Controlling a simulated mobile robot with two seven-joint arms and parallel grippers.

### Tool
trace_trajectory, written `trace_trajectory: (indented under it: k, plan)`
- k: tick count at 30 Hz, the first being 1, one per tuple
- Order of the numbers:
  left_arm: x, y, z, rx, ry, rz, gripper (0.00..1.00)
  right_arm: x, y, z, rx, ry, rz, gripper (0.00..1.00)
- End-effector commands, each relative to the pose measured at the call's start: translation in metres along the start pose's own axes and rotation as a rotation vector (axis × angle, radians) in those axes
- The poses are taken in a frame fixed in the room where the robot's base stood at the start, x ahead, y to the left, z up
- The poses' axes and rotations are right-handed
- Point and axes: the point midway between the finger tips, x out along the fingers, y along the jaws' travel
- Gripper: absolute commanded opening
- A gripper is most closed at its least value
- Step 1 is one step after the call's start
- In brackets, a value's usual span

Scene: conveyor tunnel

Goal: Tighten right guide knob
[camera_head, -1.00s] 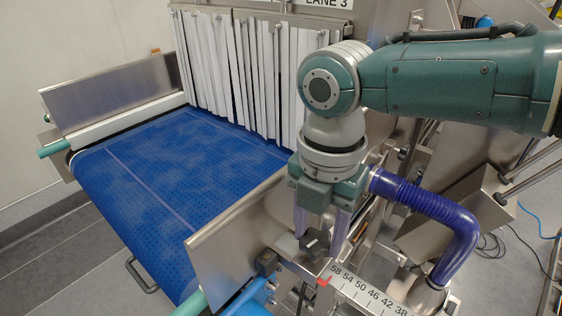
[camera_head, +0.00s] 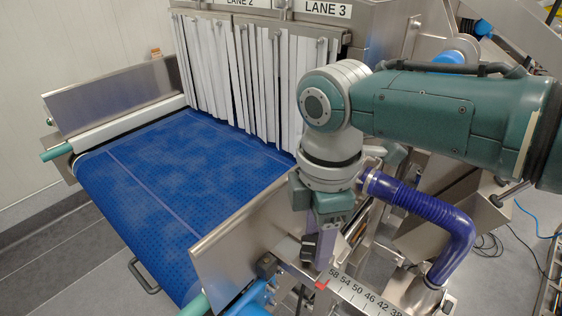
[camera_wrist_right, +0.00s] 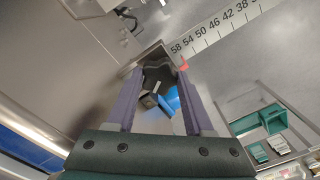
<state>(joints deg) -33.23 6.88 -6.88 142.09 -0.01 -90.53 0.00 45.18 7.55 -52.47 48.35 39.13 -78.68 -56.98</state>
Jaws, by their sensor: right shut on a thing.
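The right guide knob is a black lobed knob (camera_head: 308,248) beside the numbered scale, low in the head view. It also shows in the right wrist view (camera_wrist_right: 158,76), between my fingers. My right gripper (camera_head: 318,258) points down onto it from above. In the right wrist view my right gripper (camera_wrist_right: 160,72) has its two purple-grey fingers on either side of the knob, shut on it. The right guide plate (camera_head: 235,240) is a bare metal sheet at the belt's near right side. My left gripper is not in view.
A white scale (camera_head: 365,294) with a red pointer (camera_head: 322,285) runs to the right of the knob. A purple hose (camera_head: 430,212) curves close by on the right. White strip curtains (camera_head: 250,80) hang behind the blue belt (camera_head: 180,180).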

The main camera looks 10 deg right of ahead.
Motion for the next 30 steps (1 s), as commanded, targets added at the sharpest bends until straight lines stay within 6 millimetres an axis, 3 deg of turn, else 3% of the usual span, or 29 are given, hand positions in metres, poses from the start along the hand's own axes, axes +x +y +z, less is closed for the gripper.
trace_trajectory:
  k: [30]
  plan:
    - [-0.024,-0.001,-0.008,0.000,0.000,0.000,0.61,-0.002,-0.002,-0.002,0.965,0.002,-0.004,0.00]
